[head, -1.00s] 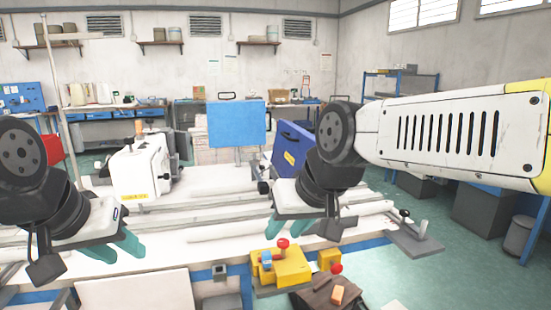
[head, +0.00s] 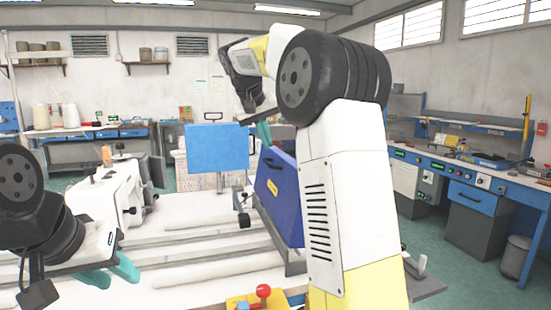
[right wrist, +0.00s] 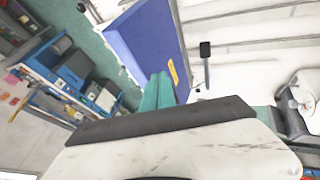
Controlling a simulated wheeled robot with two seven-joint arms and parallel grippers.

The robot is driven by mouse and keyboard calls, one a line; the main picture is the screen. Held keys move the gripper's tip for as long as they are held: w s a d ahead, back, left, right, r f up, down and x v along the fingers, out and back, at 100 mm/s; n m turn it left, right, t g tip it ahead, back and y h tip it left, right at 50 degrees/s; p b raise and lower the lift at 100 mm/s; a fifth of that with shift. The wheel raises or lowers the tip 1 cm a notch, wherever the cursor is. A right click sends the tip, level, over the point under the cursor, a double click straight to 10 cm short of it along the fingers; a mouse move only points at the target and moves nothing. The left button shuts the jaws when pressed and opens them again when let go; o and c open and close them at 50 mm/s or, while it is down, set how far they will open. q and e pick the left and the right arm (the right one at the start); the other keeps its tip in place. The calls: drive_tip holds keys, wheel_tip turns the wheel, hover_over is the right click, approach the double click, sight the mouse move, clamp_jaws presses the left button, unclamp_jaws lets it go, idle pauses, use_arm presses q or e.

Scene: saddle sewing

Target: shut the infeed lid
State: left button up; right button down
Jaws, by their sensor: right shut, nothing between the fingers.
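A dark blue box-like part with a yellow label (head: 283,198) stands tilted on the white machine table, right of centre. A light blue upright panel (head: 217,149) with a dark handle on top stands behind it to the left. I cannot tell for sure which one is the infeed lid. My right gripper (head: 263,132) is shut and empty, raised by the top edge of the dark blue part. In the right wrist view its teal fingers (right wrist: 157,92) overlap the dark blue part (right wrist: 143,45); contact cannot be told. My left gripper (head: 110,273) is open and empty over the table's left front.
A white sewing head (head: 101,208) stands on the left of the table. A yellow block with a red knob (head: 256,299) sits at the front. A workbench (head: 465,175) stands at the right. Long rails (head: 200,255) cross the table.

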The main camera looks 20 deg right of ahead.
drive_tip(key=shift+h, duration=0.6)
drive_tip(key=w+d+f, duration=0.4)
drive_tip(key=d+f, duration=0.1)
drive_tip(key=w+d+f, duration=0.2)
drive_tip(key=w+f, duration=0.1)
drive_tip(key=shift+d+f, duration=0.25)
drive_tip(key=shift+d, duration=0.25)
